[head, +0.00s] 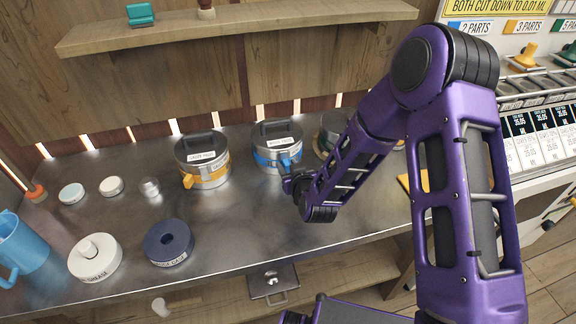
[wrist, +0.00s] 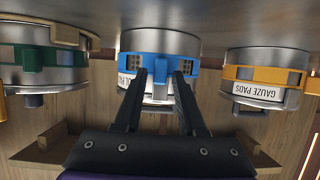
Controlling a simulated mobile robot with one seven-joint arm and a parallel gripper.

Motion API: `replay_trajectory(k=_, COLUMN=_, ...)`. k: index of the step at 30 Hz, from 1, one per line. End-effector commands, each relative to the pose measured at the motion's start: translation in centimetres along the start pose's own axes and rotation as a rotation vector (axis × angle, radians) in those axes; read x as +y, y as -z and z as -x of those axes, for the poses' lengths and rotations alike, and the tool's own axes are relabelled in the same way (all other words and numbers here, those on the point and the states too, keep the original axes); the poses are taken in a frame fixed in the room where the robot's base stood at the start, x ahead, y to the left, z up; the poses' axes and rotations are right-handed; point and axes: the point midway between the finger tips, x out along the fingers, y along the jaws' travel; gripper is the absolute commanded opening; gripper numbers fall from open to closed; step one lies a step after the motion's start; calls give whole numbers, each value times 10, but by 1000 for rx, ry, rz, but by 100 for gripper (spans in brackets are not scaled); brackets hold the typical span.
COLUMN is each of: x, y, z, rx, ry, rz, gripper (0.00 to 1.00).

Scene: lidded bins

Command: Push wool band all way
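The wool bin (head: 278,137) is a round metal tin with a dark lid handle, standing on the steel counter. Its blue band (head: 270,161) wraps around the side and also shows in the wrist view (wrist: 160,42). In the wrist view, which is upside down, part of its label shows, ending in "OL PADS". My gripper (wrist: 161,76) is in front of this bin with its two dark fingers apart, one on each side of the bin's middle. I cannot tell whether the fingers touch the band. In the head view my arm partly hides the gripper.
A gauze pads bin with a yellow band (head: 206,178) stands to the left, and a green-banded bin (wrist: 40,57) to the right, partly behind my arm. A white round container (head: 95,262) and a navy one (head: 168,246) stand at the front left, near a blue mug (head: 20,248).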

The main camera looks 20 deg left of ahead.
Motion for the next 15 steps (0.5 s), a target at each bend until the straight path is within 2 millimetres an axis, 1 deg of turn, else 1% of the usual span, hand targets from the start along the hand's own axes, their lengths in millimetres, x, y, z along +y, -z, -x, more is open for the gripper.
replay_trajectory(k=1, x=0, y=0, z=0, rx=0, ry=0, rz=0, gripper=28)
replay_trajectory(k=3, x=0, y=0, z=0, rx=0, ry=0, rz=0, gripper=16)
replay_trajectory(k=6, x=0, y=0, z=0, rx=0, ry=0, rz=0, gripper=0)
replay_trajectory(k=15, x=0, y=0, z=0, rx=1, ry=-3, rz=-1, gripper=0)
